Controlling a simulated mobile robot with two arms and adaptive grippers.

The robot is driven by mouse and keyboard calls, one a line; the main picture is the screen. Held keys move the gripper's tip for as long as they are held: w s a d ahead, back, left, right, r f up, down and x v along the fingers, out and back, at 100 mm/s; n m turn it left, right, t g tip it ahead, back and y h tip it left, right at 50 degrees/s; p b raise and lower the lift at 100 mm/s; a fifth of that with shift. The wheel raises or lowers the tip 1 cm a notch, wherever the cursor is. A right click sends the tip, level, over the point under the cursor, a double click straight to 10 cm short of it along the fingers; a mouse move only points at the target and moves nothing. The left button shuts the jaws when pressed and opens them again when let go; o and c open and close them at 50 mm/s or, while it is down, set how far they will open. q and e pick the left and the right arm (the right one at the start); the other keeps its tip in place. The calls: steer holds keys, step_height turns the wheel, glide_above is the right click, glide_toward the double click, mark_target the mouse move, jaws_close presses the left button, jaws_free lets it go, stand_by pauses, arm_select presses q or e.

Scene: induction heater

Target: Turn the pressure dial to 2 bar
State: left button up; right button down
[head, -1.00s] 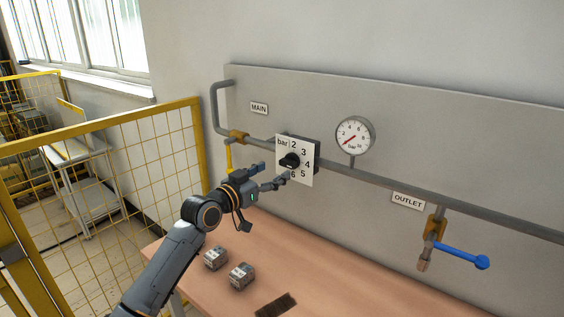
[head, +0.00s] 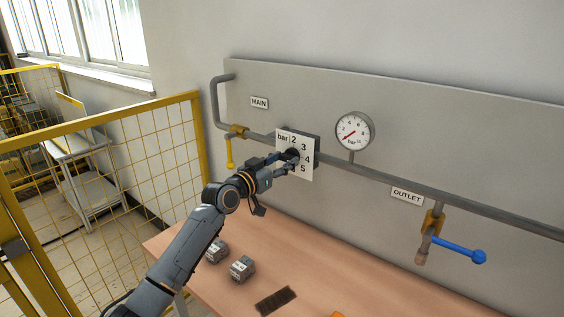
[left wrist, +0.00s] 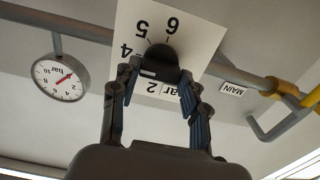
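The pressure dial is a black knob (left wrist: 164,58) on a white plate (head: 283,140) marked "bar" and 2 to 6. The plate sits on the pipe along the grey wall panel. My left gripper (head: 293,161) is at the dial, its fingers on either side of the knob. In the left wrist view, the left gripper's fingertips (left wrist: 160,74) lie right beside the knob; whether they press on it is unclear. The fingers partly cover the knob and the lower left of the plate in the head view, so the knob's setting is hard to read. My right gripper is not in view.
A round gauge (head: 354,131) with a red needle pointing down-left stands right of the dial. A yellow valve handle (head: 229,153) hangs left of it, and a blue outlet handle (head: 459,250) is at right. Small grey blocks (head: 242,268) lie on the table (head: 320,271) below.

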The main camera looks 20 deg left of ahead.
arm_select(q)
steer(key=shift+n, duration=0.3)
steer(key=shift+n+p, duration=0.3)
steer(key=shift+n, duration=0.9)
steer(key=n+p, duration=0.1)
steer(key=n, duration=0.4)
steer(key=shift+p, duration=0.3)
steer(key=n+p, duration=0.2)
steer(key=n, duration=0.3)
steer(key=n+p, duration=0.2)
steer(key=n, duration=0.2)
steer(key=shift+a+f+n, duration=0.1)
steer(key=shift+n, duration=0.3)
steer(key=o, duration=1.2)
steer(key=shift+c, duration=0.2)
